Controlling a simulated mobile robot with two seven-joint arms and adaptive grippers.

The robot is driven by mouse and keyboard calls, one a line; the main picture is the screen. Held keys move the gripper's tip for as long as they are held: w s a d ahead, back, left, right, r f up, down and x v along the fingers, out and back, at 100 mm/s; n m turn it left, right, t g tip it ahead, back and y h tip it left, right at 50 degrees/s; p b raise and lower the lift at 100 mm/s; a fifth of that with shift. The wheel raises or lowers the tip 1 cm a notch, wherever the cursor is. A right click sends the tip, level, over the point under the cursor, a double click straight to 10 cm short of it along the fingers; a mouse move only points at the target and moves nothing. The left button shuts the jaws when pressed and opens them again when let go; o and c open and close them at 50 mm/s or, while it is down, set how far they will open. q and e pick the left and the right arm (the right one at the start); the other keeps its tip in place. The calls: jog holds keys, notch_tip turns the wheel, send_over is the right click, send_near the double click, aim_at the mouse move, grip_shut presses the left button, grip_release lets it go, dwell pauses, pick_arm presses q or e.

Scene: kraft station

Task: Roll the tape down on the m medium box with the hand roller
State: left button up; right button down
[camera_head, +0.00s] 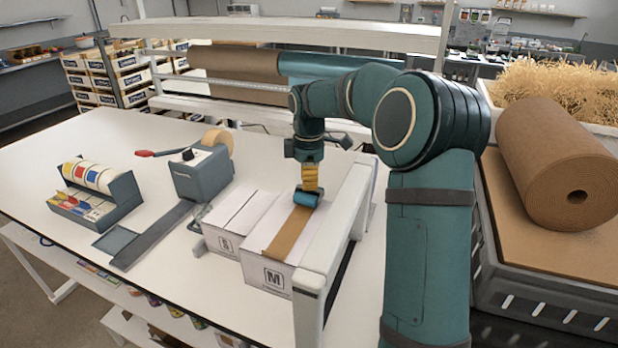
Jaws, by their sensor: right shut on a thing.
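The white medium box (318,229), marked M on its front, stands on the table near the front edge. A brown tape strip (284,236) runs along its top and a little way down the front. My right gripper (310,163) points down above the box, shut on the yellow handle of the hand roller (305,198). The blue roller drum is at the tape strip and looks to touch it; exact contact is hard to tell. My left gripper is out of view.
A small white box (222,222) marked S stands left of the medium one. A white frame (345,220) closely borders the right side. A grey tape dispenser (203,175) and a label holder (100,200) stand left. A brown paper roll (560,160) lies right.

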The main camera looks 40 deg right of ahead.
jog(key=shift+f, duration=0.35)
dwell(0.6)
jog(key=shift+s+a+b, duration=0.25)
jog(key=shift+s+a, duration=0.05)
jog(key=shift+a, duration=0.25)
jog(key=shift+s+a+b, duration=0.2)
jog(key=shift+s+a, duration=0.05)
jog(key=shift+a, duration=0.3)
jog(key=shift+a, duration=0.1)
jog(key=shift+s+a, duration=0.5)
jog(key=shift+a, duration=0.35)
jog(key=shift+b, duration=0.3)
